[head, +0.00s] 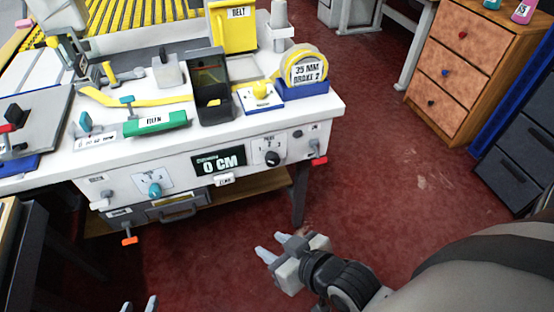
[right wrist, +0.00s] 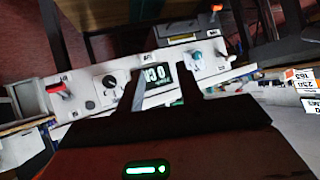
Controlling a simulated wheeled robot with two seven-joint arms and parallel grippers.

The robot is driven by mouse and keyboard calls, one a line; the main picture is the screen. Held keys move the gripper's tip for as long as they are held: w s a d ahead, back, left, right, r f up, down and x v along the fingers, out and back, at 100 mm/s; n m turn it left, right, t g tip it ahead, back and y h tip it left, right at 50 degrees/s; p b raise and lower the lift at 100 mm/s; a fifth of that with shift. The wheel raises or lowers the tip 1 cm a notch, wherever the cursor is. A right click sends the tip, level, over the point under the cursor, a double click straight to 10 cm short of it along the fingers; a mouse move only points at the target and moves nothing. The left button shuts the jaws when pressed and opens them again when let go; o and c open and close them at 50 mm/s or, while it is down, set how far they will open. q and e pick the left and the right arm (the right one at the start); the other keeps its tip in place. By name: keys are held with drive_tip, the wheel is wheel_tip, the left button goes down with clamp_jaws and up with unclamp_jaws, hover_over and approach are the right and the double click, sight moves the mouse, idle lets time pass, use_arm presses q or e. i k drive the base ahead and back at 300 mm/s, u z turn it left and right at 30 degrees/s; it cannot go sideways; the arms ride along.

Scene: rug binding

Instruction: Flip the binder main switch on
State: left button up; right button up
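The binder (head: 120,172) is a white bench with a front panel. A red lever (head: 319,160) sticks out at the panel's right end, and it also shows at the left in the right wrist view (right wrist: 60,89). It looks like the main switch, but its label is too small to read. My right gripper (head: 271,246) is open and empty, in front of the bench, apart from the panel and lower left of the red lever. My left gripper (head: 139,306) shows only its fingertips at the bottom edge; they stand apart with nothing visible between them.
The panel also carries a black knob (head: 272,158), a "0 CM" display (head: 218,163) and a teal knob (head: 155,190). An orange handle (head: 129,240) hangs below at the left. A wooden drawer cabinet (head: 465,65) stands at the right. Red floor between is clear.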

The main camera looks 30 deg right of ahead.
sight(313, 143)
drive_tip(key=u, duration=0.5)
drive_tip(key=k, duration=0.75)
drive_tip(key=z, duration=1.3)
drive_tip(key=i, duration=0.5)
drive_tip(key=k, duration=0.5)
drive_tip(key=z, duration=1.7)
drive_tip(key=i, duration=0.75)
drive_tip(key=u, duration=1.1)
